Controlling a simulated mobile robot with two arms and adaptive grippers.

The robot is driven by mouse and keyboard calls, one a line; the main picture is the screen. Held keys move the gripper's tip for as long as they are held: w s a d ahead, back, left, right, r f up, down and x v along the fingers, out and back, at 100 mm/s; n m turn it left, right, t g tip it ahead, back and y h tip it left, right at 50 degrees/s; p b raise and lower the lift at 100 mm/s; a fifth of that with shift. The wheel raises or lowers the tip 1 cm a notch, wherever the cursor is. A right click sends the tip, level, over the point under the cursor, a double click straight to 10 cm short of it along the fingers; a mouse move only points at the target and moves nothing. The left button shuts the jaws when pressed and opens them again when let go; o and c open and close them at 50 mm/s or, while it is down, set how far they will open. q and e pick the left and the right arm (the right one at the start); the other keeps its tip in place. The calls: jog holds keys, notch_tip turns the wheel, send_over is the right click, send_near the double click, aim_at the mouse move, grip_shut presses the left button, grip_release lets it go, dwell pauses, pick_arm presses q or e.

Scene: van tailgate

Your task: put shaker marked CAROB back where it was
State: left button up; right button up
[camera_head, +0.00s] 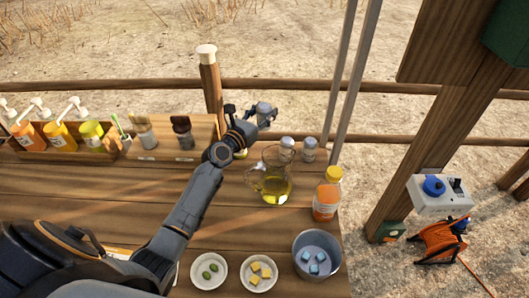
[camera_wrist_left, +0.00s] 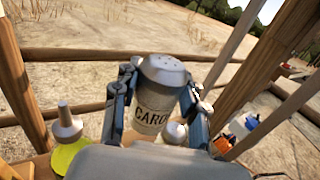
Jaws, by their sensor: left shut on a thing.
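The shaker marked CAROB (camera_wrist_left: 155,100) has a grey perforated top and a pale label, of which "CARO" is readable in the left wrist view. My left gripper (camera_wrist_left: 152,108) is shut on it, with one finger on each side. In the head view the shaker (camera_head: 264,109) is held upright above the back edge of the wooden table (camera_head: 120,185), in my left gripper (camera_head: 255,116). Two other grey-topped shakers stand at the back right, one (camera_head: 287,148) beside the other (camera_head: 309,150). My right gripper is not in view.
A glass jug of yellow liquid (camera_head: 272,180) and an orange bottle (camera_head: 327,198) stand close in front of the shakers. Bowls (camera_head: 208,271) and a bucket (camera_head: 317,255) line the front. Metal poles (camera_head: 352,80) rise at right.

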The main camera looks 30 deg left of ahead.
pick_arm(q)
notch_tip(320, 180, down, 13)
jog(key=b, duration=0.9)
jog(key=shift+f, duration=0.5)
